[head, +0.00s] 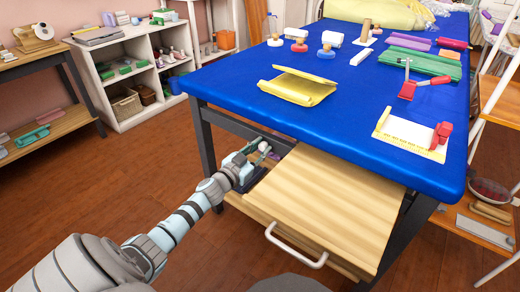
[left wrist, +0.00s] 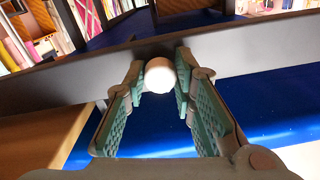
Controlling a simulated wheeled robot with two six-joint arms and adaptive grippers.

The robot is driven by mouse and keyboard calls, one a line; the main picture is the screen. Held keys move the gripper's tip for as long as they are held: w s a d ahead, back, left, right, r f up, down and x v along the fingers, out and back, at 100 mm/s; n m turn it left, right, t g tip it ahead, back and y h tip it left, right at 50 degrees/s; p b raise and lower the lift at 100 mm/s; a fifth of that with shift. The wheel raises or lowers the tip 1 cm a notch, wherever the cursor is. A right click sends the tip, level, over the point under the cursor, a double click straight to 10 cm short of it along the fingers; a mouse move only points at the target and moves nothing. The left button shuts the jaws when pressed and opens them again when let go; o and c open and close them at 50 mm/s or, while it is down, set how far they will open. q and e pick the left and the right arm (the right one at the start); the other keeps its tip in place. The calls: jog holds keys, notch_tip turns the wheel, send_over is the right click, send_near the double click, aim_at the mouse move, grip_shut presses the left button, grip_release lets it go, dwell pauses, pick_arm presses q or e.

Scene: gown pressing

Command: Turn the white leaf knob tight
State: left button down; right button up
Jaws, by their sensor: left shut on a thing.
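The white leaf knob (left wrist: 160,74) is a round white ball under the table's edge, seen in the left wrist view between my fingertips. In the head view it shows as a small pale spot (head: 263,146) at my left gripper (head: 262,151). My left gripper is shut on the knob, with a green-padded finger on each side. The knob's stem and whatever lies behind it are hidden. The pale wooden leaf (head: 325,205) is just to the right of the gripper, below the blue table top. My right gripper is not in view.
The blue table (head: 240,85) holds a folded yellow cloth (head: 298,88), a red clamp (head: 408,88) and several small items. A white handle (head: 293,250) is on the leaf's front. A white shelf (head: 128,75) stands at the back left. The wooden floor at left is clear.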

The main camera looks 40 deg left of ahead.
pick_arm(q)
jog(key=m, duration=0.3)
jog(key=shift+f+m, duration=0.15)
jog(key=shift+m, duration=0.15)
jog(key=m, duration=0.3)
jog(key=shift+a+m, duration=0.1)
jog(key=shift+m, duration=1.1)
jog(key=shift+m+b, duration=0.35)
jog(key=shift+m, duration=0.95)
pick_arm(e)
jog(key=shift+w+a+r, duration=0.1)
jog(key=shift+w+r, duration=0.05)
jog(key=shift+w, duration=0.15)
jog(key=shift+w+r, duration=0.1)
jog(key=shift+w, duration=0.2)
